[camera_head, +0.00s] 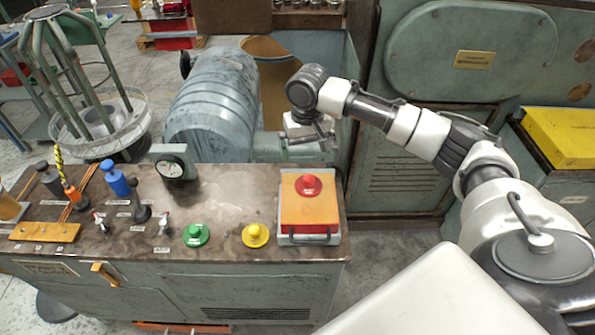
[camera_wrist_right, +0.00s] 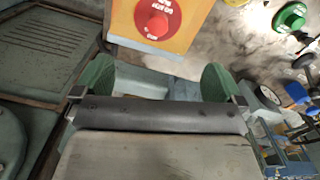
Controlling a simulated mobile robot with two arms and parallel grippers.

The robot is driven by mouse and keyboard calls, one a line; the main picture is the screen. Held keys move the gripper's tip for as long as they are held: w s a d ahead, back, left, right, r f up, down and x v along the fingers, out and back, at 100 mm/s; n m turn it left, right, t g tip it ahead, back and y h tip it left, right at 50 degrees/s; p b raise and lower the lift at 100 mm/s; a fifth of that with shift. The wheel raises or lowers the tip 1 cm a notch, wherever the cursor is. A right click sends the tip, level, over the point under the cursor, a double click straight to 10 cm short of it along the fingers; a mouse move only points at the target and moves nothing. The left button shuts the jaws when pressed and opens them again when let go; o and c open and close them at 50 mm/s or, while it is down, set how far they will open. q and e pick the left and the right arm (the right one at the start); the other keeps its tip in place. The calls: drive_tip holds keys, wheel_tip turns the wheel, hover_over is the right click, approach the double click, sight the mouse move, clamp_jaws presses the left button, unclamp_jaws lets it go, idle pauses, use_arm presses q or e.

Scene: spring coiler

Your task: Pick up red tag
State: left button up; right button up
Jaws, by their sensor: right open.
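I cannot make out a thing that is clearly a red tag in either view. The plainest red thing is a round red button (camera_head: 308,184) on an orange box (camera_head: 309,212) at the right end of the console. It also shows at the top of the right wrist view (camera_wrist_right: 157,21). My right gripper (camera_head: 318,138) is beyond the back right of the console, above and behind the orange box. In the right wrist view the gripper (camera_wrist_right: 158,82) has its two green round finger pads wide apart, with nothing between them. My left gripper is not in view.
The console top (camera_head: 225,210) also bears a green button (camera_head: 196,234), a yellow button (camera_head: 255,235), a dial gauge (camera_head: 173,167) and several levers. A grey ribbed motor housing (camera_head: 210,100) stands behind it. A large green machine cabinet (camera_head: 470,50) stands at the back right.

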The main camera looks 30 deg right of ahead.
sight(309, 177)
drive_tip(key=s+f, duration=0.1)
drive_tip(key=f, duration=0.1)
drive_tip(key=s+f, duration=0.1)
drive_tip(key=shift+f, duration=0.4)
drive_tip(key=f, duration=0.1)
drive_tip(key=f+p, duration=0.1)
drive_tip(key=f, duration=0.3)
drive_tip(key=shift+w+f+p, duration=0.1)
drive_tip(key=shift+w+p, duration=0.2)
drive_tip(key=shift+p, duration=0.1)
drive_tip(key=shift+f, duration=0.15)
drive_tip(key=shift+c, duration=0.8)
drive_tip(key=c, duration=0.7)
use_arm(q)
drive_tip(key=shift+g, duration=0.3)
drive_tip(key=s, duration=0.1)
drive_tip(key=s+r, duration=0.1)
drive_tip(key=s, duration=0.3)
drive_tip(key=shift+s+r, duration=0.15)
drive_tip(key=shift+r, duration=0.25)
use_arm(e)
drive_tip(key=shift+c, duration=0.4)
